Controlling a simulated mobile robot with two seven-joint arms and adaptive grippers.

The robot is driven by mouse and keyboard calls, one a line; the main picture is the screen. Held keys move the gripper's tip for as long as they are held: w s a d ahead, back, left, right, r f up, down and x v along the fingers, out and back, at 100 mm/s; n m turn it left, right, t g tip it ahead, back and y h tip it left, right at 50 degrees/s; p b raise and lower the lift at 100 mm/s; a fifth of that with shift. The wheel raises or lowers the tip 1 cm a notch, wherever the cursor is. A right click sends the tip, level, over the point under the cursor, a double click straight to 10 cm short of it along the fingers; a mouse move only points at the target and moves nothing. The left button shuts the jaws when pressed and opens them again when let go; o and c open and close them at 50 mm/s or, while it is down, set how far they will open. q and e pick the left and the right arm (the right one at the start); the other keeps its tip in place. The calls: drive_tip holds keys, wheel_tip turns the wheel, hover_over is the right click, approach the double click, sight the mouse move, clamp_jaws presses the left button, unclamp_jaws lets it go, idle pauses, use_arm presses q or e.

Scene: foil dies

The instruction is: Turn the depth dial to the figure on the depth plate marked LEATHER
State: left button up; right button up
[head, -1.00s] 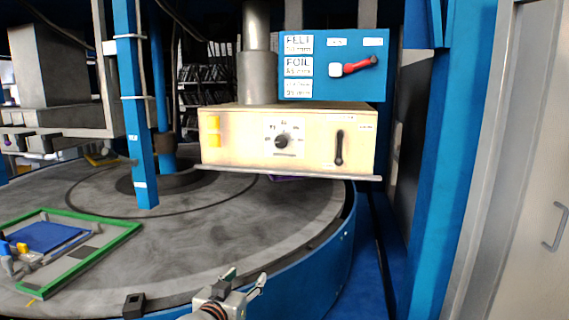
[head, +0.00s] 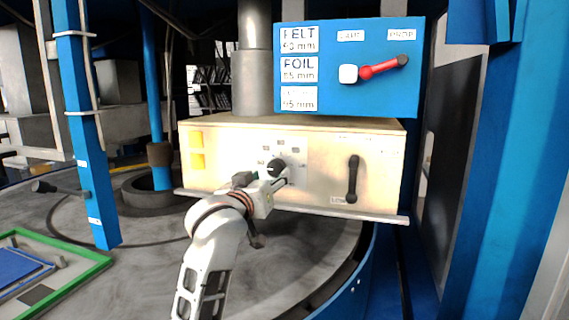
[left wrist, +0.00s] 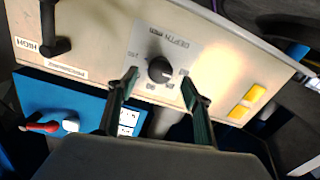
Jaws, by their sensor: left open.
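The depth dial (head: 277,167) is a round black knob on the cream box front (head: 228,170); figures around it are too small to read surely. In the left wrist view the dial (left wrist: 160,70) sits between the fingertips of my left gripper (left wrist: 160,82). That gripper (head: 263,181) is open; I cannot tell whether it touches the knob. The depth plate is a column of white labels (head: 298,69) on the blue panel. FELT and FOIL are readable; the lowest label's name is washed out by glare. My right gripper is not in view.
A black lever (head: 352,180) is right of the dial, and yellow tabs (head: 196,150) are at the left of the box. A red-handled lever (head: 384,68) is on the blue panel (head: 400,95). A green-framed tray (head: 85,277) lies on the round grey table (head: 150,285).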

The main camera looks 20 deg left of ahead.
sight(275, 170)
use_arm(q)
drive_tip(key=shift+w+r, duration=0.15)
drive_tip(key=shift+w, duration=0.35)
drive_tip(key=shift+w+p, duration=0.4)
drive_tip(key=shift+w, duration=2.75)
drive_tip(key=shift+c, duration=0.3)
drive_tip(key=c, duration=1)
